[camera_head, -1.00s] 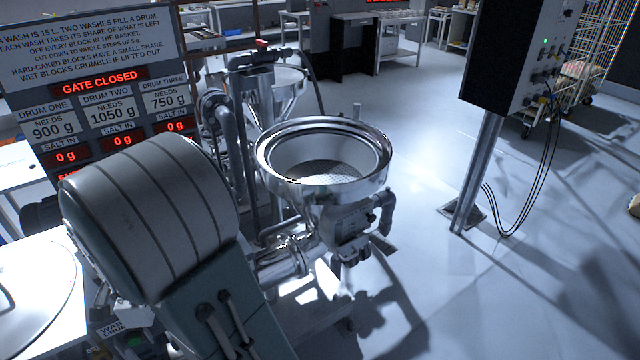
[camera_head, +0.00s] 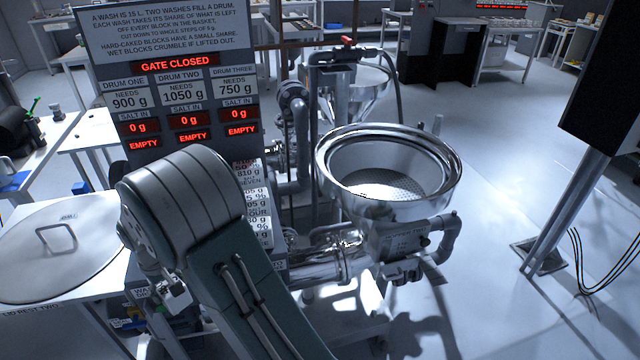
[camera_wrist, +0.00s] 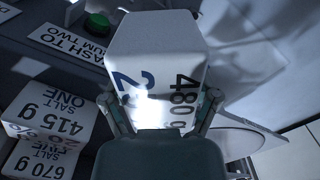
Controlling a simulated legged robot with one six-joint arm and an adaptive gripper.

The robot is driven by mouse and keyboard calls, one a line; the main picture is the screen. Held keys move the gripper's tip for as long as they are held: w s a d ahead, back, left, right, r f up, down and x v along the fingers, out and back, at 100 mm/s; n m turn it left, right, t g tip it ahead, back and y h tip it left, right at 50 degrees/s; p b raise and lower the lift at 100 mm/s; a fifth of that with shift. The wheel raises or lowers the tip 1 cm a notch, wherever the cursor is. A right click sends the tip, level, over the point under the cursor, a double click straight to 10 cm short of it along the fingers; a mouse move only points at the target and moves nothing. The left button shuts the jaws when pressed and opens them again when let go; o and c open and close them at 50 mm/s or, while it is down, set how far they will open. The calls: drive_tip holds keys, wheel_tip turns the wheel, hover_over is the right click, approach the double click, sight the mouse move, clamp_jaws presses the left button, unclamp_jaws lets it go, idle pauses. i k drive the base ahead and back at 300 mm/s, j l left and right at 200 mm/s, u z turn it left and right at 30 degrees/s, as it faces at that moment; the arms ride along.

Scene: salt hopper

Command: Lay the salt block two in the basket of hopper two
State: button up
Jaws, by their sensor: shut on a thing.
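My gripper (camera_wrist: 162,108) is shut on a pale salt block (camera_wrist: 155,50) in the wrist view, one finger on each side. The block's face reads "480 g" beside a cut-off blue figure; its name does not show. In the head view my arm hides the gripper and the held block. A steel hopper (camera_head: 335,185) stands right of my arm in the head view. Its round perforated basket (camera_head: 385,183) looks empty.
Blocks marked "SALT ONE 415 g" (camera_wrist: 50,110) and "670 g" (camera_wrist: 40,160) lie left of the held block. A sign board (camera_head: 165,35) stands behind my arm, reading "GATE CLOSED". Another hopper (camera_head: 362,95) stands behind. Open floor (camera_head: 500,130) lies to the right.

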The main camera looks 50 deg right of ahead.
sight(378, 188)
drive_tip(key=k+l, duration=0.15)
drive_tip(key=l, duration=0.2)
drive_tip(key=k+l, duration=0.15)
drive_tip(key=l, duration=0.2)
drive_tip(key=k+l, duration=0.15)
drive_tip(key=l, duration=0.2)
drive_tip(key=k+l, duration=0.2)
drive_tip(key=l, duration=0.15)
